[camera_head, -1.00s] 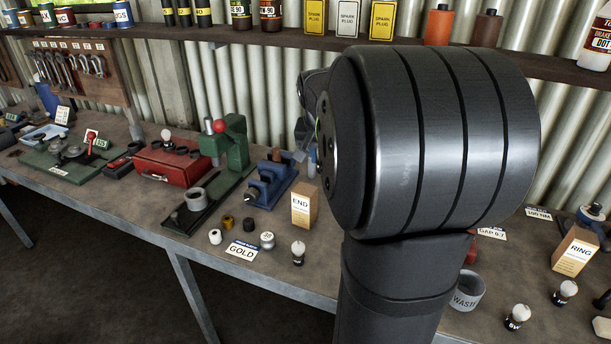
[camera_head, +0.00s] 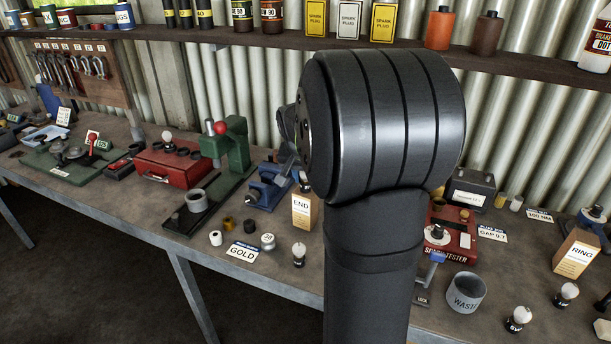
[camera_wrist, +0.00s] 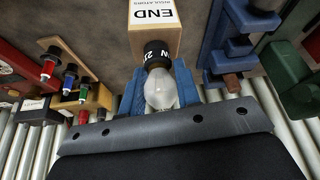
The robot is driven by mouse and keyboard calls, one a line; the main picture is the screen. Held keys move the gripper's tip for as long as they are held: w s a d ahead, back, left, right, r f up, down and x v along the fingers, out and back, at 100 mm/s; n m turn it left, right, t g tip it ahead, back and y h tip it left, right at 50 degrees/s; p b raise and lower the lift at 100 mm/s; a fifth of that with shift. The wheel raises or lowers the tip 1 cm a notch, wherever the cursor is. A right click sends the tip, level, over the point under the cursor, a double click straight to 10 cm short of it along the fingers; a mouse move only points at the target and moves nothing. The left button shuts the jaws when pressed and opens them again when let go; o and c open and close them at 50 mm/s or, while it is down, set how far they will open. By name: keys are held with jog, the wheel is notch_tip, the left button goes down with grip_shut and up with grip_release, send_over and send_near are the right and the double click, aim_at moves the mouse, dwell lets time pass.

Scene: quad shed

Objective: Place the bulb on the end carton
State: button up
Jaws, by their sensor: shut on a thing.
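The end carton (camera_head: 303,210), a tan box with a white END label, stands on the bench left of my arm in the head view. It shows upside down at the top of the wrist view (camera_wrist: 156,40). My gripper (camera_wrist: 159,82) is shut on a bulb (camera_wrist: 161,93) with pale glass and a black, white-lettered collar. Blue finger parts flank the glass. The collar points towards the carton and overlaps it in the picture; I cannot tell if they touch.
Another black-collared bulb (camera_head: 299,254) stands in front of the carton, near the GOLD card (camera_head: 242,251). A blue vise (camera_head: 268,187) stands behind and left. The waste cup (camera_head: 466,293), red tester (camera_head: 450,232) and ring carton (camera_head: 577,254) are to the right.

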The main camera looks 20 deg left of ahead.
jog(key=o, duration=1)
jog(key=shift+f, duration=0.1)
jog(key=v, duration=1.2)
jog(key=shift+w, duration=0.1)
jog(key=x, duration=1.2)
jog(key=shift+f, duration=0.1)
notch_tip(320, 180, up, 3)
jog(key=shift+f, duration=0.1)
jog(key=shift+r, duration=0.75)
